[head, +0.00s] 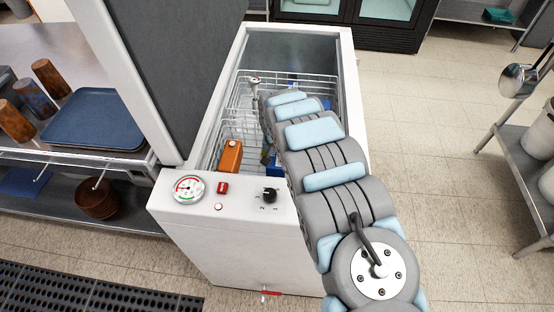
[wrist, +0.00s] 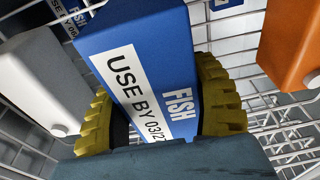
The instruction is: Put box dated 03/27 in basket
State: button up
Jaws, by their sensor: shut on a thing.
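A blue box (wrist: 135,40) with white "FISH" lettering and a white "USE BY 03/2…" label fills the middle of the wrist view; the last digit is partly cut off. My gripper (wrist: 162,105), with yellow ribbed fingers, is shut on this box, one finger on each side. White wire basket work (wrist: 268,110) surrounds and underlies it. In the head view the wire basket (head: 243,92) sits inside an open white chest (head: 345,50). My arm reaches down into the chest and hides most of the gripper and the held box.
An orange box (wrist: 292,45) stands right of the held box, and shows in the head view (head: 230,157). A white box (wrist: 40,75) is close on the left. Another blue labelled box (wrist: 65,12) is behind. A blue tray (head: 95,118) and cups lie on the left counter.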

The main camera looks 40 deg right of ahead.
jog(key=shift+w+f, duration=0.1)
jog(key=shift+f, duration=0.15)
jog(key=o, duration=1.2)
jog(key=shift+o, duration=0.2)
jog(key=r+p, duration=0.1)
jog(key=r, duration=0.2)
jog(key=r+p, duration=0.1)
jog(key=r, duration=0.1)
jog(key=s+r+p, duration=0.1)
jog(key=r, duration=0.2)
jog(key=shift+a+r, duration=0.3)
jog(key=shift+a, duration=0.1)
jog(key=r+p, duration=0.2)
jog(key=p, duration=0.1)
jog(key=r+p, duration=0.1)
jog(key=p, duration=0.1)
jog(key=shift+s+a+r, duration=0.1)
jog(key=shift+a+r, duration=0.2)
